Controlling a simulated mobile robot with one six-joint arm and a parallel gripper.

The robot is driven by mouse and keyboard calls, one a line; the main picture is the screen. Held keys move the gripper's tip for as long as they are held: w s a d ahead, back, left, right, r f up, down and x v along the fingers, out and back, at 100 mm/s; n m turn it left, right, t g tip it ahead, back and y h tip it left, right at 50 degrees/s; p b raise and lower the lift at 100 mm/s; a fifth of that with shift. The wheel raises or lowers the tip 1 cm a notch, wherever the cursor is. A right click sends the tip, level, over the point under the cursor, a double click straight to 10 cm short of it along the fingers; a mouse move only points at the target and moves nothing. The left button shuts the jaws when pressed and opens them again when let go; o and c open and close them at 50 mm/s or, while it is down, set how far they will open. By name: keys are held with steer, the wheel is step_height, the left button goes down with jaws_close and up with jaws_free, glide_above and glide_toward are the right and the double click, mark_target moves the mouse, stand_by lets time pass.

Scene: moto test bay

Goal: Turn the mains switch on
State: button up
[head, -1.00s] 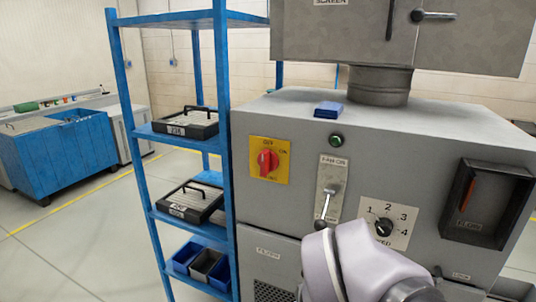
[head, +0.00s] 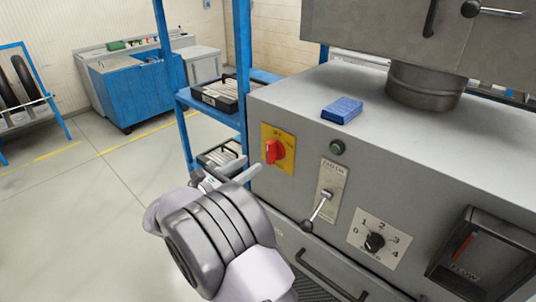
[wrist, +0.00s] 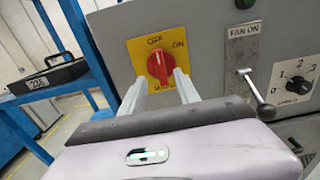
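The mains switch is a red rotary knob (head: 273,151) on a yellow plate (head: 284,163) at the left end of the grey cabinet front. In the wrist view the red knob (wrist: 158,67) stands nearly upright, under the word OFF, with ON to its right. My gripper (head: 243,167) is in front of the cabinet, low and to the left of the knob in the head view. In the wrist view my gripper (wrist: 161,82) is open and empty, its fingers spread either side of the knob's lower end. I cannot tell the remaining gap in depth.
Right of the switch are a FAN ON lever (head: 318,208), a green button (head: 337,147) and a numbered dial (head: 374,242). A blue box (head: 342,110) lies on the cabinet top (head: 300,92). A blue shelf rack (head: 241,60) stands close on the left. Floor is open further left.

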mark_target(267, 152)
steer(key=x, duration=0.8)
steer(key=shift+w+d+b, duration=0.1)
steer(key=shift+w+b, duration=0.05)
steer(key=shift+b, duration=0.25)
jaws_close()
